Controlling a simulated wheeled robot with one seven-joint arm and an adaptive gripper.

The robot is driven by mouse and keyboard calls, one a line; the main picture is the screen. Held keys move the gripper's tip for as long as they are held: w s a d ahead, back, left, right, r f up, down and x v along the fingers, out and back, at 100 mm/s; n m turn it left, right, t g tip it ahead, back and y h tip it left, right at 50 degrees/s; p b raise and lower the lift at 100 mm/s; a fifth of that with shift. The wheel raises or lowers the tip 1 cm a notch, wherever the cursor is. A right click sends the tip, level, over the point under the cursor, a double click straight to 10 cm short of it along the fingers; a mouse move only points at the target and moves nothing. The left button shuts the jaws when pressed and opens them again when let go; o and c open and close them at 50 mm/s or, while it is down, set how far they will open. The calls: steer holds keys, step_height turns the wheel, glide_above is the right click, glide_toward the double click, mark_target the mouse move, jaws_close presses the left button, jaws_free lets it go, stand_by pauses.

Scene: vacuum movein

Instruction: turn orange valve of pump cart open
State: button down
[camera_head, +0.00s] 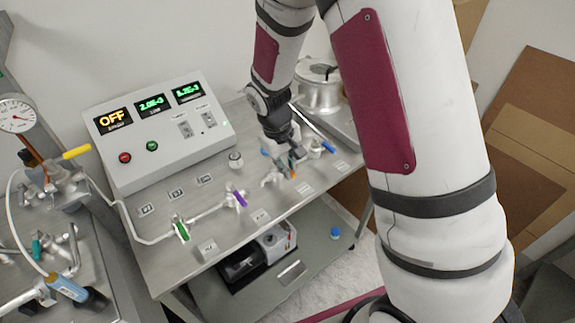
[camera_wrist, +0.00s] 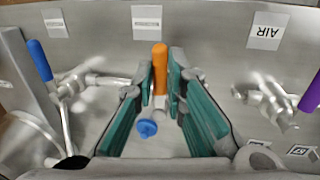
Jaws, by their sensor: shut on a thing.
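The orange valve handle (camera_wrist: 159,60) stands between my gripper's fingers in the wrist view, its length running up the picture. A blue knob (camera_wrist: 147,128) sits just below it. My gripper (camera_wrist: 163,70) is shut on the orange handle with its green pads on either side; a narrow gap seems to show beside the handle. In the head view my gripper (camera_head: 286,163) reaches down to the pump cart (camera_head: 228,244). Only a small orange tip (camera_head: 293,174) shows there; the valve body is mostly hidden by my fingers.
A blue-handled valve (camera_wrist: 40,61) is left and a purple-handled valve (camera_wrist: 311,95) right in the wrist view. A green-handled valve (camera_head: 181,231) is further along the cart. The control box (camera_head: 160,130) reads OFF on one display. A metal vessel (camera_head: 320,90) stands behind.

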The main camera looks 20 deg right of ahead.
steer(key=shift+d+n, duration=0.1)
steer(key=shift+n, duration=0.2)
steer(key=d+n, duration=0.1)
steer(key=n, duration=0.1)
steer(key=w+d+n, duration=0.1)
steer(key=n, duration=0.1)
steer(key=shift+t, duration=0.4)
steer(key=n, duration=0.1)
steer(key=w+d+n, duration=0.1)
steer(key=n, duration=0.1)
steer(key=n+y+p, duration=0.1)
steer(key=shift+w+d+n+t, duration=0.3)
steer(key=shift+w+n, duration=0.05)
steer(key=shift+n, duration=0.05)
steer(key=w+n, duration=0.1)
steer(key=n, duration=0.1)
steer(key=w+n+y+p, duration=0.1)
steer(key=n, duration=0.1)
steer(key=shift+w+d, duration=0.1)
steer(key=shift+d, duration=0.25)
steer(key=shift+w+a+n+y, duration=0.1)
steer(key=shift+w+n, duration=0.25)
steer(key=shift+n, duration=0.4)
steer(key=shift+w+d+n+y, duration=0.1)
steer(key=shift+w+n, duration=0.2)
steer(key=shift+n, duration=0.5)
steer(key=shift+w+a+n+y, duration=0.1)
steer(key=shift+w+n, duration=0.25)
steer(key=shift+n, duration=0.4)
